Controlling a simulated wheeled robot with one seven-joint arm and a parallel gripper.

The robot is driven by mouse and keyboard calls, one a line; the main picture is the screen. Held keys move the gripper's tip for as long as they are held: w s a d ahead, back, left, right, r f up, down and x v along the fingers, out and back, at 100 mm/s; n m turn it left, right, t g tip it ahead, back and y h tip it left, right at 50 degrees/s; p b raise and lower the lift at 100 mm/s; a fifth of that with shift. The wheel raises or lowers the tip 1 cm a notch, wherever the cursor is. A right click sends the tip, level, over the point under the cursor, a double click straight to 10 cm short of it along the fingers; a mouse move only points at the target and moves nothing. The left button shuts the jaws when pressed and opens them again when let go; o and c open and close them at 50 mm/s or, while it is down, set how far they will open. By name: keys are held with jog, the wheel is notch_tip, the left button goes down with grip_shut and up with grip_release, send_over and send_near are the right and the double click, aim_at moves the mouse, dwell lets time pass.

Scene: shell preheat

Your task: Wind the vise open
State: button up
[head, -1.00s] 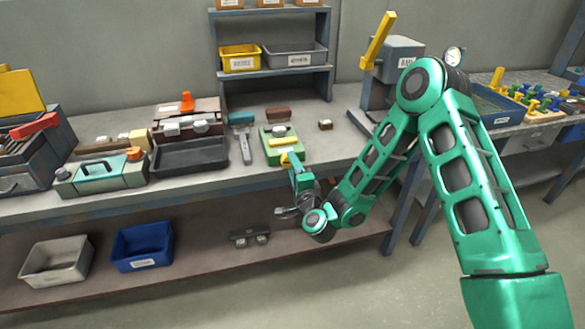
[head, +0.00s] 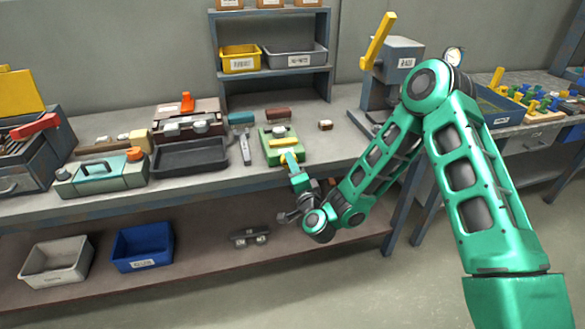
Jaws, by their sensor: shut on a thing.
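The green vise (head: 270,152) sits at the front edge of the workbench, in the middle of the head view. It has a yellow bar across it and a grey part on top. My gripper (head: 291,160) reaches up to the vise's front from below and to the right. It is shut on the small yellow handle (head: 289,155) at the vise's front. The fingers hide part of the handle, and the jaw gap is too small to judge.
A grey brush-like tool (head: 244,145) lies left of the vise, beside a black tray (head: 190,155). A red-brown block (head: 278,113) lies behind it. A press with a yellow lever (head: 378,40) stands to the right. The lower shelf holds a blue bin (head: 142,247).

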jog(key=o, duration=0.9)
jog(key=shift+s+f, duration=0.1)
jog(key=shift+f, duration=0.15)
jog(key=shift+c, duration=0.2)
jog(key=shift+o, duration=0.9)
jog(key=shift+r, duration=0.15)
jog(key=v, duration=1)
jog(key=shift+s+d, duration=0.15)
jog(key=shift+s, duration=0.1)
